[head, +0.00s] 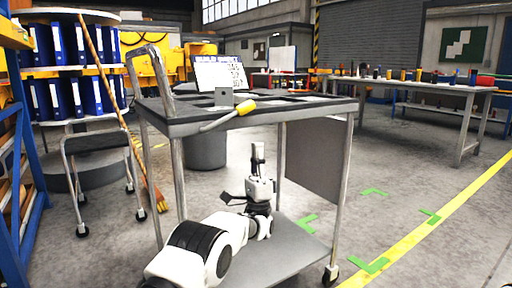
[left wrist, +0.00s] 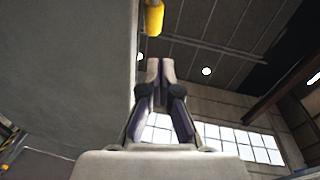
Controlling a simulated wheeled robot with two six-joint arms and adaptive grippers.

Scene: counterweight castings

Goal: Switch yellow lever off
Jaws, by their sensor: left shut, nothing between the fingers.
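The lever has a yellow grip (head: 246,107) on a bare metal rod and sticks out past the front edge of the cart's top, near a small grey bracket (head: 223,96). The yellow grip also shows at the top of the left wrist view (left wrist: 153,18), beyond my fingertips. My left gripper (head: 257,148) points upward below the cart's top, under the lever and apart from it. Its fingers are shut and empty, also in the left wrist view (left wrist: 160,66). My right gripper is in neither view.
The cart's top (head: 180,128) overhangs beside my left gripper, with a lower shelf (head: 300,250) beneath. A grey panel (head: 318,160) closes part of its right side. A folding step stool (head: 95,145) and a broom (head: 120,110) stand left. Open floor lies right.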

